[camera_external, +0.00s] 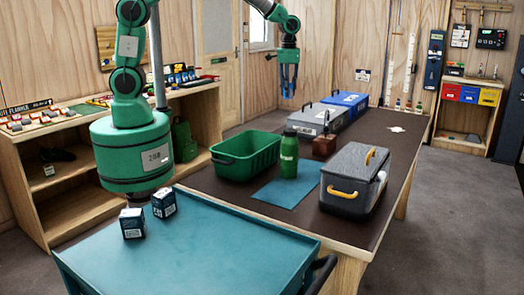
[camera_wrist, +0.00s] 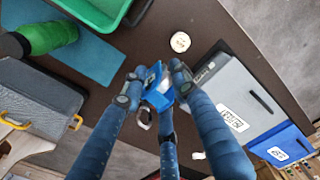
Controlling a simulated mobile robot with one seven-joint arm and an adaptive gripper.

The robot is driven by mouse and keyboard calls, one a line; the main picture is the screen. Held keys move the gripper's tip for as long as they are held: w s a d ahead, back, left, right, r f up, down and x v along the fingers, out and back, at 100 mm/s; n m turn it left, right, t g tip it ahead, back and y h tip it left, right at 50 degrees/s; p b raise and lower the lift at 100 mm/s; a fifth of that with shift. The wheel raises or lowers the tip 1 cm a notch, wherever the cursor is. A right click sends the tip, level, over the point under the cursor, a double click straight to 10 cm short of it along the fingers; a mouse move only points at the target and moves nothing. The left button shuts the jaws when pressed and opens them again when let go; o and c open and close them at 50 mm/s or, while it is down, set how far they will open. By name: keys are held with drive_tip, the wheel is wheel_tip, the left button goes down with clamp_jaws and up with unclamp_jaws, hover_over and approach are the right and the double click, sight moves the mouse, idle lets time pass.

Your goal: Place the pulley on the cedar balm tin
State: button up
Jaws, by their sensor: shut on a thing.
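In the outside view my gripper (camera_external: 289,82) points down, high above the far part of the brown table; the pulley cannot be made out there. A small round cream-lidded tin (camera_wrist: 180,42), which looks like the cedar balm tin, lies flat on the table between the green crate and the grey case. It is apart from the pulley, a little above it in the wrist picture. I cannot make out the tin in the outside view.
The brown table (camera_external: 395,152) holds a green crate (camera_external: 232,168), green bottle (camera_external: 289,155), blue mat (camera_external: 272,193), brown item (camera_external: 324,146), dark box with yellow handles (camera_external: 345,192), grey case (camera_external: 316,119) and blue case (camera_external: 345,102). Bare tabletop surrounds the tin.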

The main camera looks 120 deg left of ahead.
drive_tip(key=s+a+n, duration=0.2)
drive_tip(key=s+a, duration=0.2)
drive_tip(key=a, duration=0.2)
wheel_tip(320, 180, down, 11)
drive_tip(key=shift+d, duration=0.35)
drive_tip(key=shift+w+f, duration=0.1)
drive_tip(key=shift+f+b, duration=0.45)
drive_tip(key=shift+f, duration=2.6)
drive_tip(key=shift+f+b, duration=0.35)
drive_tip(key=shift+f, duration=1.55)
drive_tip(key=shift+f, duration=0.1)
